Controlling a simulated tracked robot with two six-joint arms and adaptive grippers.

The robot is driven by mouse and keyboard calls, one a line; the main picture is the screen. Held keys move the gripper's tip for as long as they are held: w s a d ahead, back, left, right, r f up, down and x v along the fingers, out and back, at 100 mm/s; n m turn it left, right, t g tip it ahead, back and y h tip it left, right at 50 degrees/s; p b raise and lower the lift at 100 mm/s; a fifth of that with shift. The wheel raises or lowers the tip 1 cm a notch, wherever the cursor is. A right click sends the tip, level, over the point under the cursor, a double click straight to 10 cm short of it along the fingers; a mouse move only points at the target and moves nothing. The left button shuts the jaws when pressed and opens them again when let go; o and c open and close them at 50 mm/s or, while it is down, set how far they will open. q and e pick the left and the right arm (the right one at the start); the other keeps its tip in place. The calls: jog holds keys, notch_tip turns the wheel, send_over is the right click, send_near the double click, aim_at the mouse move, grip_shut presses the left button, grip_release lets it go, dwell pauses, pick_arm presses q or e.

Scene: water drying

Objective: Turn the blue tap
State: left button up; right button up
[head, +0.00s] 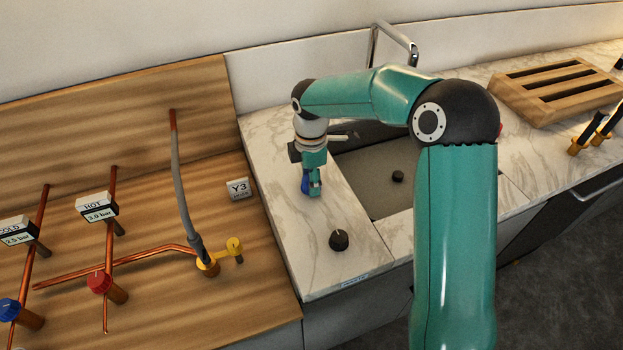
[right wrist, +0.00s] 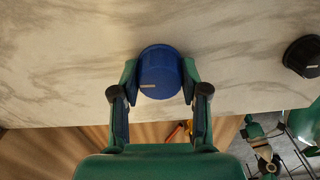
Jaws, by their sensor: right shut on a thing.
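A blue round knob (right wrist: 160,72) with a pale mark on its rim stands on the marble counter, between the fingers of my right gripper (right wrist: 160,90). The fingers touch its two sides, and the gripper is shut on it. In the head view my right gripper (head: 312,186) points down at the counter left of the sink, with the blue knob (head: 305,184) partly hidden by the fingers. Another blue knob (head: 9,309) sits on a copper pipe at the far left, below the COLD gauge (head: 18,233). My left gripper is not in view.
A black knob (head: 339,240) stands on the counter near the right gripper. The sink (head: 385,180) is to the right. A slotted wooden rack (head: 560,90) stands at right.

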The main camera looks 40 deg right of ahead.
jog(key=m+b, duration=0.1)
jog(key=m, duration=0.2)
jog(key=shift+w+m, duration=0.1)
jog(key=shift+m, duration=0.3)
jog(key=m+b, duration=0.1)
jog(key=m, duration=0.3)
jog(key=shift+m, duration=0.3)
jog(key=m+b, duration=0.1)
jog(key=m, duration=0.3)
jog(key=shift+m, duration=0.3)
jog(key=shift+r+m+b, duration=0.1)
jog(key=shift+m+b, duration=0.2)
jog(key=shift+m, duration=1.8)
jog(key=o, duration=1.1)
jog(key=shift+o, duration=0.2)
jog(key=shift+r, duration=0.1)
